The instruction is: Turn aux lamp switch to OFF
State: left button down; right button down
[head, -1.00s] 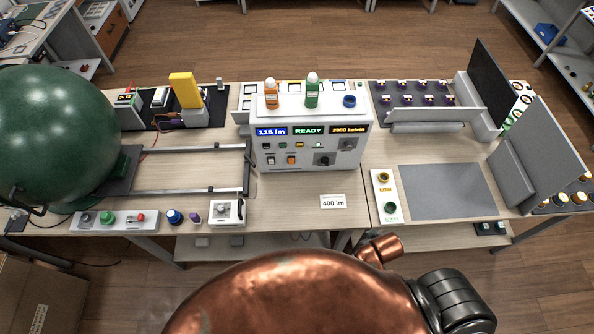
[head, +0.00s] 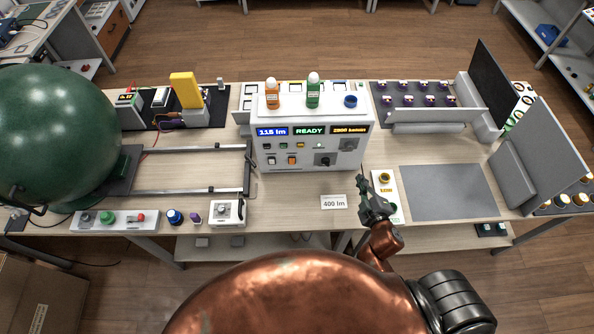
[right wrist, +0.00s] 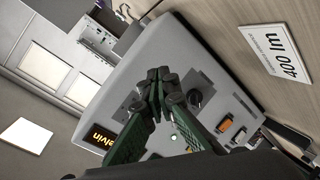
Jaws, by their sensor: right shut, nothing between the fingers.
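The white instrument box (head: 312,130) stands at the back middle of the bench. Its front carries a white switch (head: 271,160), an orange switch (head: 291,160), a black knob (head: 324,160) and a grey dial (head: 348,144). Labels are too small to read, so I cannot tell which is the aux lamp switch. My right gripper (head: 366,181) is shut and empty, in front of the box's right side, apart from it. In the right wrist view its fingertips (right wrist: 157,82) point at the panel, with the black knob (right wrist: 194,98) and orange switch (right wrist: 226,124) beyond. My left gripper is not in view.
A 400 lm card (head: 333,201) lies in front of the box. A green sphere (head: 58,130) fills the left. A small white knob box (head: 227,212) sits at the front edge. Bottles stand atop the instrument box.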

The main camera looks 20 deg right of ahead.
jog(key=a+n+y, duration=1.1)
jog(key=a+n, duration=0.3)
jog(key=a, duration=0.2)
send_near(292, 161)
jog(key=w+a+f, duration=0.2)
jog(key=a, duration=0.1)
jog(key=w+a+f, duration=0.1)
jog(key=w, duration=0.1)
jog(key=shift+a, duration=0.25)
jog(key=shift+w+d, duration=0.1)
jog(key=shift+w, duration=0.35)
